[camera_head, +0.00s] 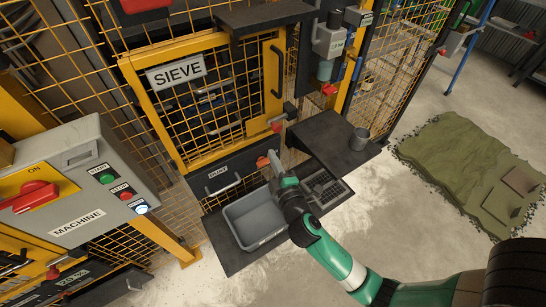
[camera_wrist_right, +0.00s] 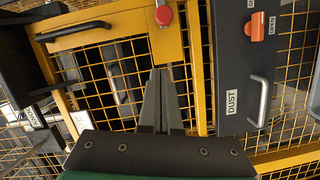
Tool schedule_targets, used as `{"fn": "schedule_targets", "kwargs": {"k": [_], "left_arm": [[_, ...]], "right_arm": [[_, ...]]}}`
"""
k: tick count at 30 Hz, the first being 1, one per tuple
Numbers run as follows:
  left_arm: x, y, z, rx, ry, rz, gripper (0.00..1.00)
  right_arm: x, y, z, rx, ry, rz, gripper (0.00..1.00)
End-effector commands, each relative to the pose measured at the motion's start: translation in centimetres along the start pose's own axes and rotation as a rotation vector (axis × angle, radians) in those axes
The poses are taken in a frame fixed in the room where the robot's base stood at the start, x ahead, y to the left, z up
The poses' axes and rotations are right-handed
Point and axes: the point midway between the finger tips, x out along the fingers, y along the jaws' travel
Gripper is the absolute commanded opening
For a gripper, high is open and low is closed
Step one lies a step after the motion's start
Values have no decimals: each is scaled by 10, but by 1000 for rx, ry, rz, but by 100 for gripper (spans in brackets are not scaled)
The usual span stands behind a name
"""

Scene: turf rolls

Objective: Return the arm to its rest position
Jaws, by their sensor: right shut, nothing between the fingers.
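My right arm (camera_head: 335,262) comes in from the lower right in the head view. Its gripper (camera_head: 272,156) points at the front of the sieve cabinet, close to the dust drawer (camera_head: 222,177). In the right wrist view the two fingers (camera_wrist_right: 160,72) lie together, shut and empty, in front of the yellow door frame. The dust drawer (camera_wrist_right: 238,75) with its handle and orange knob (camera_wrist_right: 256,27) is to their right, and a red knob (camera_wrist_right: 164,15) is just above them. I cannot tell whether the fingertips touch anything. My left gripper is not in view.
A grey bin (camera_head: 233,222) stands on a dark shelf below the gripper, with a gridded tray (camera_head: 325,188) beside it. The machine box (camera_head: 70,180) is at left. Turf (camera_head: 465,160) lies on open floor at right.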

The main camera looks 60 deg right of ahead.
Motion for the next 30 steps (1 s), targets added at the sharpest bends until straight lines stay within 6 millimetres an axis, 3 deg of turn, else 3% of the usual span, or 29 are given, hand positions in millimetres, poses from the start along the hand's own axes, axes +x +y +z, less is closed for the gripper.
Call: {"fn": "schedule_targets", "kwargs": {"k": [16, 20, 23, 26, 30], "left_arm": [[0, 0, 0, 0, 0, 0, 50], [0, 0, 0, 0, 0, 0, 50], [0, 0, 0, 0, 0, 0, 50], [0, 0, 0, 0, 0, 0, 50], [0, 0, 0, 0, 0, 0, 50]], "right_arm": [[0, 0, 0, 2, 0, 0, 0], [5, 19, -17, 80, 28, 21, 0], [11, 61, -54, 260, 102, 57, 0], [9, 125, -106, 522, 237, 90, 0], [-20, 226, -177, 885, 490, 94, 0]]}}
